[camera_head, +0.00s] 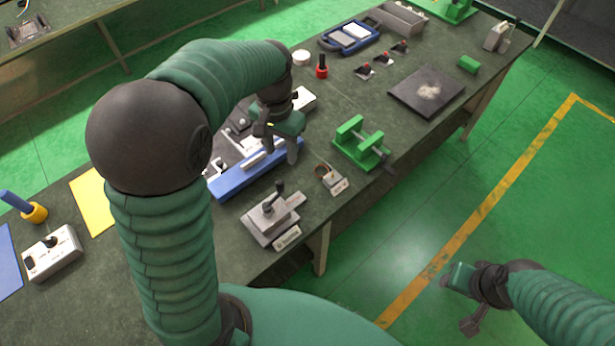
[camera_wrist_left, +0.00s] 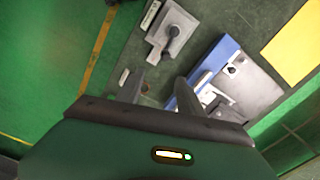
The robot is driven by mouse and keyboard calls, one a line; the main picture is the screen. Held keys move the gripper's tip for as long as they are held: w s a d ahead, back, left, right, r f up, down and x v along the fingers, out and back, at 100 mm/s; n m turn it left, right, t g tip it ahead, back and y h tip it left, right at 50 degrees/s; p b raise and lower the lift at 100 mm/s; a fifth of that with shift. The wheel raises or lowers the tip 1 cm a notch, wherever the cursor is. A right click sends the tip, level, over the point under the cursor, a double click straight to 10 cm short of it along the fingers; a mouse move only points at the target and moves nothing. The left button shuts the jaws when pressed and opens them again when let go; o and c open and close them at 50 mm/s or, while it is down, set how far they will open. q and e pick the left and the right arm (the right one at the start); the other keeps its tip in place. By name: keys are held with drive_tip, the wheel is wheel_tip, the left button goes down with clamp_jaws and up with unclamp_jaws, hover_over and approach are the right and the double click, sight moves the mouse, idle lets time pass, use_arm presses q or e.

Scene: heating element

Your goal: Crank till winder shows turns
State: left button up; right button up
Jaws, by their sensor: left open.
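A grey block device with an upright dark crank handle (camera_head: 268,216) stands near the bench's front edge; a small pale label plate lies in front of it. It also shows in the left wrist view (camera_wrist_left: 178,22). A green bracket device with a rod across it (camera_head: 358,146) stands further right. I cannot tell which of them is the winder, and no turn count is readable. My left gripper (camera_head: 278,146) is open and empty above the blue-edged tray (camera_head: 240,182), apart from both devices. Its fingers show in the left wrist view (camera_wrist_left: 157,92). My right gripper (camera_head: 466,300) hangs open over the floor.
A small coil piece with a label (camera_head: 330,180) lies between the two devices. A dark square plate (camera_head: 427,92), a red-and-black cylinder (camera_head: 321,68) and a blue-framed meter (camera_head: 350,37) lie further back. A white switch box (camera_head: 52,254) is at left.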

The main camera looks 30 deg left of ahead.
use_arm(q)
hover_over(282, 182)
drive_tip(key=s+a, duration=0.1)
wheel_tip(282, 182, down, 6)
drive_tip(key=shift+a+f, duration=0.1)
drive_tip(key=shift+a, duration=0.05)
drive_tip(key=f, duration=0.4)
drive_tip(key=shift+w+a+f+p, duration=0.1)
drive_tip(key=shift+w+f+p, duration=0.25)
drive_tip(key=shift+w, duration=0.05)
drive_tip(key=f, duration=0.1)
drive_tip(key=d+f, duration=0.1)
drive_tip(key=f, duration=0.2)
drive_tip(key=shift+d+f, duration=0.25)
drive_tip(key=shift+d, duration=0.05)
drive_tip(key=shift+s+f, duration=0.1)
drive_tip(key=shift+f, duration=0.25)
drive_tip(key=shift+a+f, duration=0.15)
drive_tip(key=shift+a, duration=0.2)
drive_tip(key=shift+a+f, duration=0.1)
drive_tip(key=shift+a, duration=0.15)
drive_tip(key=c, duration=0.4)
drive_tip(key=shift+d, duration=0.15)
drive_tip(key=c, duration=0.4)
drive_tip(key=shift+d, duration=0.2)
clamp_jaws()
use_arm(e)
drive_tip(key=shift+s+a+r, duration=0.3)
drive_tip(key=shift+a+r, duration=0.45)
drive_tip(key=shift+r, duration=0.05)
